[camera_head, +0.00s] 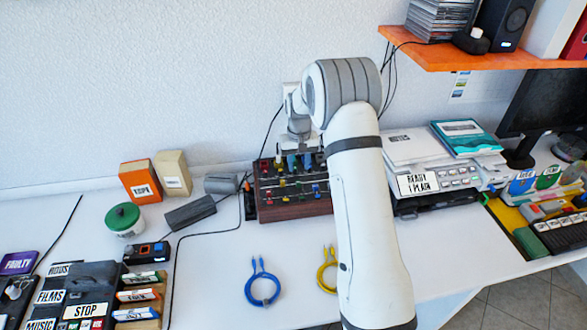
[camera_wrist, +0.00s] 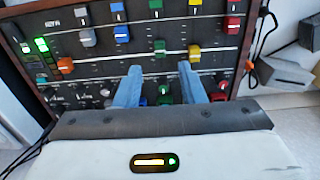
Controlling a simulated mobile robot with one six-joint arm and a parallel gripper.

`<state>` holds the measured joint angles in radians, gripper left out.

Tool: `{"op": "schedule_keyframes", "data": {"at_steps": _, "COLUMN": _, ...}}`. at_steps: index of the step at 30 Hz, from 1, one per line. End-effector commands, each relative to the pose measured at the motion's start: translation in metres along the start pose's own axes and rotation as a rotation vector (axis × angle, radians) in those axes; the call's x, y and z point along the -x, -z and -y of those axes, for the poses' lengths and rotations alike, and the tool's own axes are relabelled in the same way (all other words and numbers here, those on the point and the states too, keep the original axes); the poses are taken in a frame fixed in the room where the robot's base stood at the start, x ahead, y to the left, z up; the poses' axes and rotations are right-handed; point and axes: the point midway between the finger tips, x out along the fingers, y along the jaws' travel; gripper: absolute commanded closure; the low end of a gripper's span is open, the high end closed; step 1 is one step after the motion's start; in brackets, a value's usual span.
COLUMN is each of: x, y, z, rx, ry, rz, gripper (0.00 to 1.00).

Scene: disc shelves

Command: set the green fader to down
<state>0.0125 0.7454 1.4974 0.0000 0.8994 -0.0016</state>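The mixer panel with a wooden frame (camera_head: 295,210) stands against the wall. It also shows in the wrist view (camera_wrist: 110,66) with coloured caps in rows. Several green caps are there: one at the top (camera_wrist: 155,8), one in the middle row (camera_wrist: 160,48) and a lower one (camera_wrist: 163,91). I cannot tell for sure which is the green fader. My gripper (camera_wrist: 158,70) has its two blue fingers apart, with the lower green cap showing between them and nothing gripped. In the head view my gripper (camera_head: 300,160) is over the panel's back part, partly hiding it.
Blue (camera_head: 262,285) and yellow cables lie in front.

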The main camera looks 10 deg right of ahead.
Motion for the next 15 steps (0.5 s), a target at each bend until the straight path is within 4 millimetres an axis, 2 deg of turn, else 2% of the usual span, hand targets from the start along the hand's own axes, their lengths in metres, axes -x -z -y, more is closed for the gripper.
{"op": "schedule_keyframes", "data": {"at_steps": 5, "x": -0.015, "y": 0.000, "z": 0.000, "rx": 0.000, "ry": 0.000, "rz": 0.002, "gripper": 0.64}}
{"op": "schedule_keyframes", "data": {"at_steps": 15, "x": -0.066, "y": 0.000, "z": 0.003, "rx": 0.005, "ry": 0.000, "rz": 0.002, "gripper": 0.64}}
